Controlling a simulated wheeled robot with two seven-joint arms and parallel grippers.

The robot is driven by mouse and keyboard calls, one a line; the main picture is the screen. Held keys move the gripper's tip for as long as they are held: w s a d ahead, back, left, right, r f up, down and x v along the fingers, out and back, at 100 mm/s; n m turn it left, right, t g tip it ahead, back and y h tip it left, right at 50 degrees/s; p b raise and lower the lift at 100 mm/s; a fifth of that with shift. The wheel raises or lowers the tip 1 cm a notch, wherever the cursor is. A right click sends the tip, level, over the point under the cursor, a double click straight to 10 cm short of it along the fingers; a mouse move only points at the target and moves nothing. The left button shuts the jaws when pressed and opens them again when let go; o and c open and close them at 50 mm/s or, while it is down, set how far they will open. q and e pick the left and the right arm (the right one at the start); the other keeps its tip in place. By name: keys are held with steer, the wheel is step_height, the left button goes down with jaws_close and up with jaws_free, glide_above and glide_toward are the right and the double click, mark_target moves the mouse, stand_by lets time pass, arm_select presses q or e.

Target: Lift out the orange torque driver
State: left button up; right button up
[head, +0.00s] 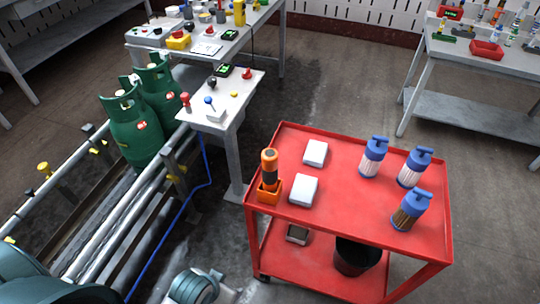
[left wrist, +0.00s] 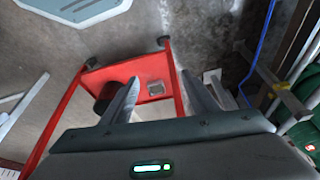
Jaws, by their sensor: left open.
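The orange torque driver (head: 269,165) stands upright, with a dark band around its middle, in an orange holder (head: 270,190). The holder sits at the left edge of the top of the red cart (head: 335,205). My left gripper (left wrist: 160,82) is open in the left wrist view, with nothing between its two fingers. Parts of the red cart (left wrist: 62,112) and its lower shelf show beyond the fingers. The driver cannot be made out in that view. I cannot clearly make out the left fingers in the head view. My right gripper is not in view.
Two white boxes (head: 304,190) lie right of the holder. Three blue-capped filter cylinders (head: 374,158) stand on the cart's right side. A black bin (head: 357,257) is on the lower shelf. A small table (head: 228,105), green gas cylinders (head: 133,130) and metal rails lie left.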

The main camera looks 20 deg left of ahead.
arm_select(q)
step_height(320, 180, up, 7)
steer(key=d+p, duration=0.1)
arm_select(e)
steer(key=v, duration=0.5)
arm_select(q)
steer(key=w+d+r+n+h+p, duration=0.1)
steer(key=w+d+r+n+h, duration=0.2)
steer(key=w+d+r, duration=0.6)
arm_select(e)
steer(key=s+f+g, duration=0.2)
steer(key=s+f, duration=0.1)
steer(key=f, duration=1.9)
arm_select(q)
step_height(320, 180, up, 23)
steer(key=n+g+y, duration=0.4)
steer(key=n, duration=0.9)
glide_above(270, 170)
steer(key=w, duration=0.2)
steer(key=shift+a+r, duration=0.15)
steer(key=shift+a, duration=0.15)
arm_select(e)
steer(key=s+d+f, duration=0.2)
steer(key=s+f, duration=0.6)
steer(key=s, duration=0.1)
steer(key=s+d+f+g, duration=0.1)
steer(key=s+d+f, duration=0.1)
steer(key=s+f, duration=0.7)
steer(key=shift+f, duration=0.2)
